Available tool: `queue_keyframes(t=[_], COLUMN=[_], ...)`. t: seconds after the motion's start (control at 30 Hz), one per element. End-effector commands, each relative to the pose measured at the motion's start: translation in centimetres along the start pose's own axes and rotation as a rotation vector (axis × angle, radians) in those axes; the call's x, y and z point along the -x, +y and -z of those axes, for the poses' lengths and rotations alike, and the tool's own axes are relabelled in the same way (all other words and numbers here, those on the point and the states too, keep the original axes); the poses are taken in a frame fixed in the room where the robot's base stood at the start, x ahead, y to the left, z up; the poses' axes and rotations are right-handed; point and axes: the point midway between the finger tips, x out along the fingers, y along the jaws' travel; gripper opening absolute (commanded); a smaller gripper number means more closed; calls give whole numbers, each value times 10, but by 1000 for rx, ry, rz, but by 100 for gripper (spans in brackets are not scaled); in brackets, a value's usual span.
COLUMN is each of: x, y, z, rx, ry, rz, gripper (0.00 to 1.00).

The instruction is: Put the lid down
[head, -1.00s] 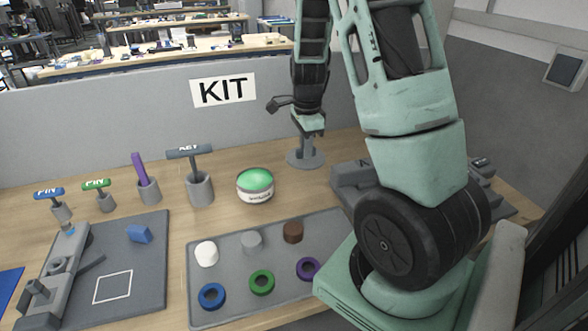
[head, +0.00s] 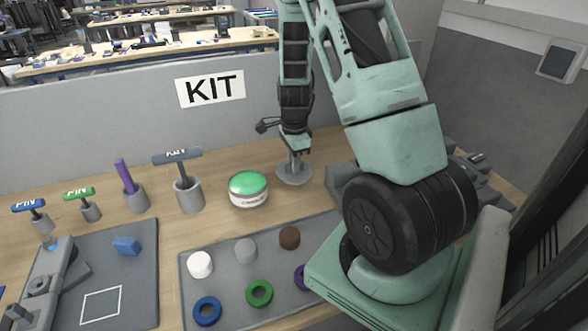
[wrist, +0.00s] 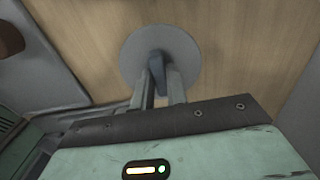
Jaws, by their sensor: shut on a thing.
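The lid appears to be a grey round disc (head: 294,173) with an upright knob, at the back of the bench right of the green-topped tin. My gripper (head: 294,153) points down above the disc. In the wrist view the fingers (wrist: 159,90) are shut on the blue-grey knob, with the lid's disc (wrist: 140,48) flat beyond them over the wood. I cannot tell whether the disc touches the bench or hangs just above it.
The green-topped tin (head: 248,188) stands left of the lid. A grey tray (head: 228,285) with pucks and rings lies in front. T-handled tools (head: 188,183) in holders stand left. A dark grey fixture (head: 345,180) is at right. The KIT panel (head: 210,90) rises behind.

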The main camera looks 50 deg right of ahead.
Motion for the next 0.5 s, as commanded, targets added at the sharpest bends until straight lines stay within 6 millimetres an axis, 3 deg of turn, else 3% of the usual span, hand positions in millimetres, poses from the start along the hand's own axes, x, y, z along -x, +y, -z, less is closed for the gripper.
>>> queue_keyframes(t=[0.2,0.5], x=[-27,-29], y=[1,0], z=[0,0], rx=[0,0], ry=[-1,0], rz=[-3,-1], gripper=[0,0])
